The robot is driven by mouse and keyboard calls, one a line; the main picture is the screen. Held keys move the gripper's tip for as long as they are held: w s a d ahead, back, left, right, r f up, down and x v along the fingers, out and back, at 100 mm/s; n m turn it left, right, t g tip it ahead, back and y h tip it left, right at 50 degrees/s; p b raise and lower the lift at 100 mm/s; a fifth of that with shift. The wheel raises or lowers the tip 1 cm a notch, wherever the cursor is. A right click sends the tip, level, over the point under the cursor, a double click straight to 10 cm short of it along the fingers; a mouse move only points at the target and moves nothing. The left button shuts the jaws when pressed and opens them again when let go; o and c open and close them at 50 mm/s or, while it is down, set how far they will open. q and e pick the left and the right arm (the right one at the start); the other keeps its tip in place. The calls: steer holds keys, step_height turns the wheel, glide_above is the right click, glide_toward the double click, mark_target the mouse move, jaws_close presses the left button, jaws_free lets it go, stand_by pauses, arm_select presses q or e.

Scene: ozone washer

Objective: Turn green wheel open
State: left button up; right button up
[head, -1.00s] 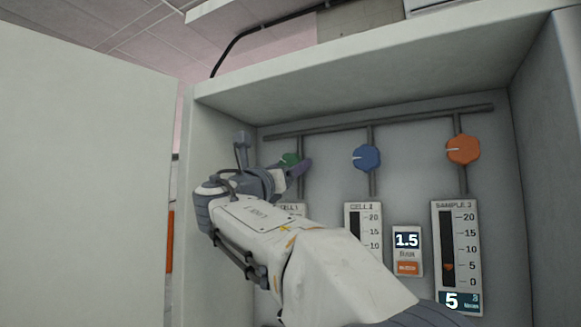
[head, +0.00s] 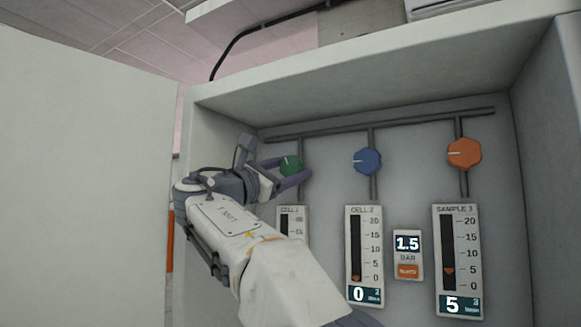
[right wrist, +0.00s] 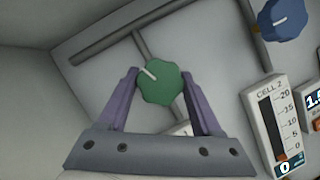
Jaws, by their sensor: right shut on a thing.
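The green wheel (head: 291,164) is the leftmost of three knobs on the panel inside the open cabinet. It also shows in the right wrist view (right wrist: 161,86), with its white mark pointing to the upper left. My right gripper (head: 289,171) reaches it from the left and is shut on it, one finger on each side. In the right wrist view, the fingers (right wrist: 159,77) flank the wheel. The Cell 1 gauge (head: 291,219) stands below the wheel, its lower part hidden by my right arm. My left gripper is not in view.
A blue knob (head: 367,161) and an orange knob (head: 464,153) sit to the right, above the Cell 2 gauge (head: 351,235), reading 0, and the Sample 3 gauge (head: 447,231), reading 5. A small display (head: 407,244) reads 1.5. The cabinet wall closes in on the left.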

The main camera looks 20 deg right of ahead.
steer(key=shift+m, duration=0.4)
steer(key=o, duration=1.3)
steer(key=b+v, duration=0.4)
steer(key=v, duration=0.6)
steer(key=shift+a, duration=0.25)
